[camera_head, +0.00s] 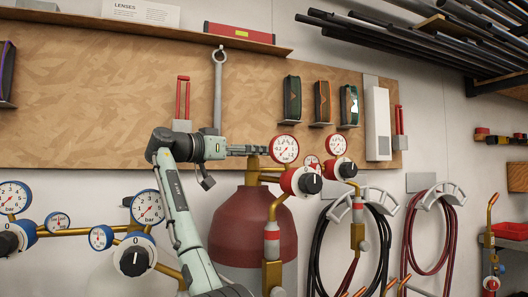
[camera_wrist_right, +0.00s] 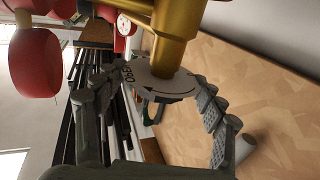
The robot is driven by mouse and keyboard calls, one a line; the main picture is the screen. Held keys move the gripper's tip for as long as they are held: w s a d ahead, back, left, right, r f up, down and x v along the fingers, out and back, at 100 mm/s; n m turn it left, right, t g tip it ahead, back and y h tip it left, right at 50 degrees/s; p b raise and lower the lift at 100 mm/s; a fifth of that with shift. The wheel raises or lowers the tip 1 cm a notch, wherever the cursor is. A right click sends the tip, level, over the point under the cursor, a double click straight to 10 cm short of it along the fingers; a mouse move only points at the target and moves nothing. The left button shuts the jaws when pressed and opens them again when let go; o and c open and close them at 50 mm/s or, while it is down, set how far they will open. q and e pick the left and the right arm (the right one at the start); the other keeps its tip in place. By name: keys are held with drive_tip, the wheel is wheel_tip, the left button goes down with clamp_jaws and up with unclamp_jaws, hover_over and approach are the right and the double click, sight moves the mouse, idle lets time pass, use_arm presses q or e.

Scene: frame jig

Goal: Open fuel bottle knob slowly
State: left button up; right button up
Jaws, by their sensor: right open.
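The fuel bottle (camera_head: 262,222) is a large dark red cylinder with a gold valve on top, against the wall in the head view. My right gripper (camera_head: 258,150) reaches the top of that valve from the left. In the right wrist view its two grey fingers (camera_wrist_right: 158,100) are spread apart, one on each side of a grey round knob (camera_wrist_right: 158,82) with a curved arrow and lettering. The knob sits on the gold valve body (camera_wrist_right: 180,35). The fingers do not look closed on it. In the head view the gripper hides the knob. My left gripper is not in view.
A red regulator (camera_head: 303,181) with a black dial and white gauges (camera_head: 285,149) stands close right of the gripper. Blue gauges and regulators (camera_head: 148,208) are at the left. A wooden tool board (camera_head: 90,110) lies behind, with a wrench (camera_head: 218,90). Hoses (camera_head: 335,235) hang at the right.

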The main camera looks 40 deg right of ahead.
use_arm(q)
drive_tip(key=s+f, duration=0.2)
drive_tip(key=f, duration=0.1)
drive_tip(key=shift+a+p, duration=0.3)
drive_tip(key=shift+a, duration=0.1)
use_arm(e)
drive_tip(key=d, duration=0.5)
drive_tip(key=shift+w+d, duration=0.15)
drive_tip(key=shift+w, duration=0.25)
drive_tip(key=c, duration=1.2)
drive_tip(key=shift+c, duration=0.7)
